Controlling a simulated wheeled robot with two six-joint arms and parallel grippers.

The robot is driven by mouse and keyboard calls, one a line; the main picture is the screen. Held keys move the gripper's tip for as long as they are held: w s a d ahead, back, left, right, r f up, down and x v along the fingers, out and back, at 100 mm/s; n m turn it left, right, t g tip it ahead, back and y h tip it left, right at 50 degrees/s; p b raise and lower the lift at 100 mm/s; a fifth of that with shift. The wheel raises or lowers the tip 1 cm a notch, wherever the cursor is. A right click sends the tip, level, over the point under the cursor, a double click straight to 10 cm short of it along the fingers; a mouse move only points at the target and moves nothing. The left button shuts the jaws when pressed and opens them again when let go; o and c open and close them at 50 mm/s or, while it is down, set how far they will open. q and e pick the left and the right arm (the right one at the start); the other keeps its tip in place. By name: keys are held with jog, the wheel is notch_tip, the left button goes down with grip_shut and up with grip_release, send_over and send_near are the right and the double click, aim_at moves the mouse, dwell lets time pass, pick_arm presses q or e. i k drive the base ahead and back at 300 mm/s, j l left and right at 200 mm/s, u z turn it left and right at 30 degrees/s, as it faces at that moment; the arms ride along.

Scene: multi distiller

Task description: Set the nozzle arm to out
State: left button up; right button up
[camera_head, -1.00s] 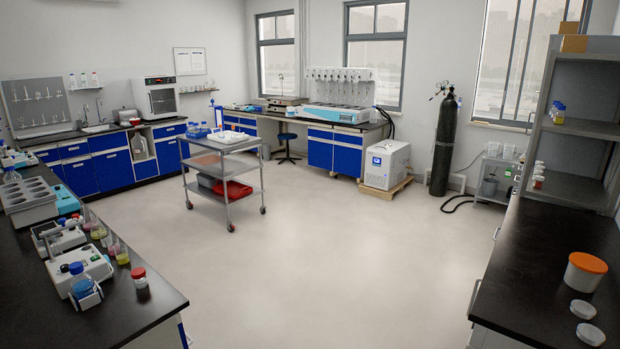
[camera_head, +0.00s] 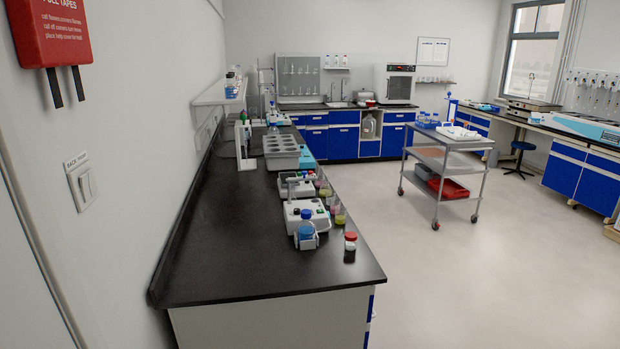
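A long white and light-blue bench unit (camera_head: 580,128) stands on the far counter at the right edge, cut off by the frame. It may be the multi distiller. Behind it is a white upright panel (camera_head: 597,90) with a row of small fittings. No nozzle arm can be made out at this distance. Neither of my grippers is in view.
A black-topped bench (camera_head: 230,260) with instruments and bottles runs along the left wall. A wheeled steel cart (camera_head: 446,165) stands mid-room. A blue stool (camera_head: 520,146) is by the far counter. The floor (camera_head: 500,290) at the right is open.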

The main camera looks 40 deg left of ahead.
aim_at(304, 172)
jog(key=i+j+u, duration=0.2)
jog(key=i, duration=0.2)
jog(key=i+j+u, duration=0.1)
jog(key=i+u, duration=0.15)
jog(key=i, duration=0.2)
